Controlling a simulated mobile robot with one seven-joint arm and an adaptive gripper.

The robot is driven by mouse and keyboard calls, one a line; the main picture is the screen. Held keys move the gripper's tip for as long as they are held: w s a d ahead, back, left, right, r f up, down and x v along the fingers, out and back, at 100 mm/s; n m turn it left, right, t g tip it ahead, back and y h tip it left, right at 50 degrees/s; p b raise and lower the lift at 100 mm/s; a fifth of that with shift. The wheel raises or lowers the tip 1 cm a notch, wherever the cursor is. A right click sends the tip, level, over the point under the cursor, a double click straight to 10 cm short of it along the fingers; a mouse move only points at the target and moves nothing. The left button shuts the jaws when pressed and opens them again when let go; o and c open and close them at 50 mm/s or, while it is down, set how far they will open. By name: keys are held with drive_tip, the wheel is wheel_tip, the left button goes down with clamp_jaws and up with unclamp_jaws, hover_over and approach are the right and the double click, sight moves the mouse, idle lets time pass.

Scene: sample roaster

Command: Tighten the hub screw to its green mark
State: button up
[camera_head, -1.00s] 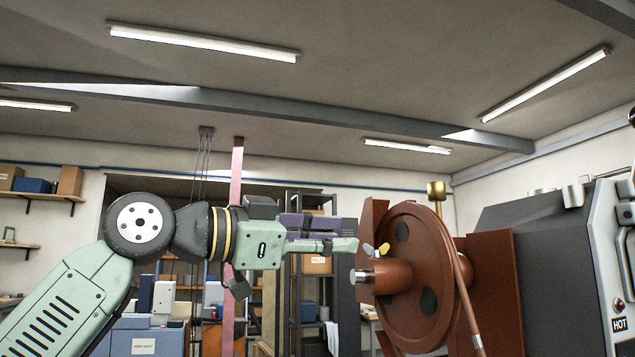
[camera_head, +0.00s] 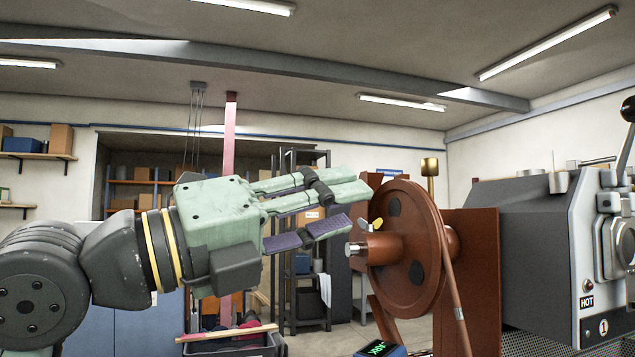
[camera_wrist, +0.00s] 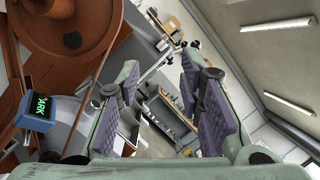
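The rust-red wheel (camera_head: 402,240) stands upright at the roaster's left side, with a silver-ended hub (camera_head: 384,248) pointing left. A small screw with a yellow wing and a pale wing (camera_head: 371,226) sits on top of the hub; I take it for the hub screw. I cannot make out a green mark. My gripper (camera_head: 355,206) is open and empty, left of and slightly above the screw, apart from it in the picture. The wrist view shows the two purple-padded fingers (camera_wrist: 163,80) spread, with the wheel (camera_wrist: 75,30) at upper left; I cannot make out the screw there.
A blue display box (camera_head: 381,348) stands below the wheel; its green letters also show in the wrist view (camera_wrist: 38,108). The grey roaster body (camera_head: 525,235) is at right, with a HOT label (camera_head: 587,301). A brass cup (camera_head: 430,167) rises behind the wheel. Shelving (camera_head: 300,265) stands further back.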

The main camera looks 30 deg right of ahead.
drive_tip(key=shift+s+a+r+m+h+p, duration=0.1)
drive_tip(key=shift+s+a+m+h+p, duration=0.1)
drive_tip(key=shift+s+a+m, duration=0.75)
drive_tip(key=shift+s+a+f+m+h+p, duration=0.1)
drive_tip(key=shift+s+a+m+h+p, duration=0.25)
drive_tip(key=shift+m, duration=1.05)
drive_tip(key=shift+s+a+r+m+h+p, duration=0.1)
drive_tip(key=shift+s+a+m, duration=0.65)
drive_tip(key=shift+m, duration=0.4)
drive_tip(key=shift+o, duration=0.3)
drive_tip(key=shift+d, duration=0.15)
